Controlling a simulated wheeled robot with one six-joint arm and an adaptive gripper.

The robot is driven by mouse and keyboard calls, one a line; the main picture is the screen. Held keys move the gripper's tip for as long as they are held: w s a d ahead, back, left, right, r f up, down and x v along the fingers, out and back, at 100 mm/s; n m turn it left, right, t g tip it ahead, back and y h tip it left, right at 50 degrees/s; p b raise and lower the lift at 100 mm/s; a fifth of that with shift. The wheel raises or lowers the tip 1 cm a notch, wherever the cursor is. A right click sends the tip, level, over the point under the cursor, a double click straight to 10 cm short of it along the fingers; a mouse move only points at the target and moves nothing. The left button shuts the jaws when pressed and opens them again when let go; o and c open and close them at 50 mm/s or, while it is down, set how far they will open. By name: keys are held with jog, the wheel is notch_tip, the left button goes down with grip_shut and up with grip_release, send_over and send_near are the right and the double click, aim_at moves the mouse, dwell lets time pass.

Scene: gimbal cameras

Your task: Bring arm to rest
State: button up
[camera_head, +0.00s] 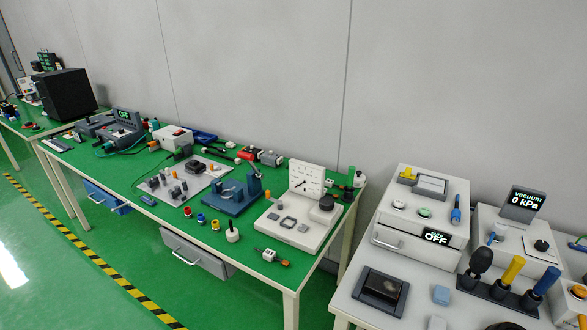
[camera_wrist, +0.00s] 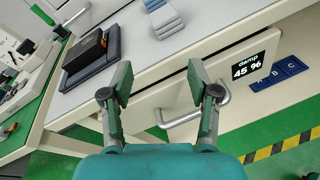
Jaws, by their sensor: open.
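My gripper (camera_wrist: 160,86) is open and empty in the wrist view. Its two fingers stand wide apart, in front of the edge of a white bench and a drawer front with a metal handle (camera_wrist: 196,111). I cannot tell whether a fingertip touches the drawer front. The arm and gripper do not show in the head view.
A green-topped bench (camera_head: 140,200) full of parts stands along the wall, with drawers beneath. A white bench (camera_head: 352,306) at right holds an instrument box (camera_head: 420,205) and a tool rack (camera_head: 500,292). A "damp 45 96" display (camera_wrist: 250,66) is beside the handle. Green floor (camera_head: 60,270) is clear.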

jog(key=s+a+f+m+t+y, duration=0.1)
jog(key=s+a+f+m+y, duration=0.1)
jog(key=s+a+m+y, duration=0.45)
jog(key=s+a+f+m+y, duration=0.2)
jog(key=s+f+m, duration=0.1)
jog(key=s, duration=0.7)
jog(key=s+a+r+m+t+y, duration=0.2)
jog(key=s+r+m, duration=0.9)
jog(key=s+m, duration=0.1)
jog(key=shift+s+a+r+m, duration=0.15)
jog(key=shift+a+r+m, duration=0.25)
jog(key=shift+m, duration=0.35)
